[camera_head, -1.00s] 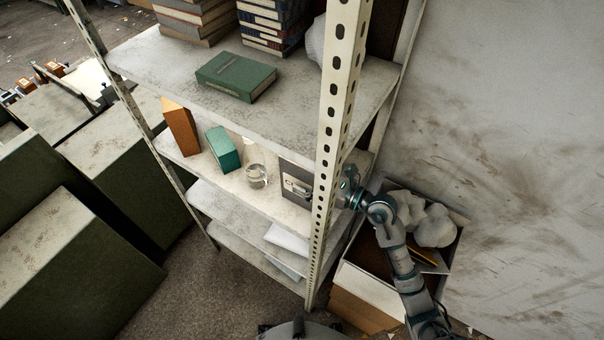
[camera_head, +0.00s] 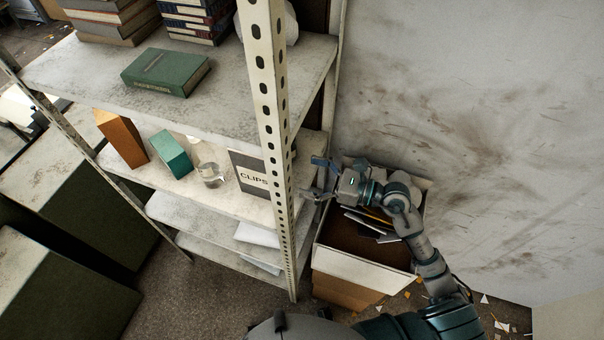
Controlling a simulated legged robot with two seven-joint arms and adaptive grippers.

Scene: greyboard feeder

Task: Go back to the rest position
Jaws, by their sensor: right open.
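My right gripper (camera_head: 318,178) is open, with its fingers pointing left at the shelf's perforated front post. It appears empty and hangs above the left side of the open box. My right arm comes up from the bottom right. My left gripper is not in view. A dark box labelled CLIPS (camera_head: 249,173) stands on the middle shelf, just left of the post, which hides part of it.
The metal shelf unit (camera_head: 235,107) holds books, a green book (camera_head: 166,71), an orange box (camera_head: 122,138), a teal box (camera_head: 171,154) and a glass jar (camera_head: 209,172). An open box (camera_head: 360,268) with papers stands right of it, before a stained wall (camera_head: 450,120).

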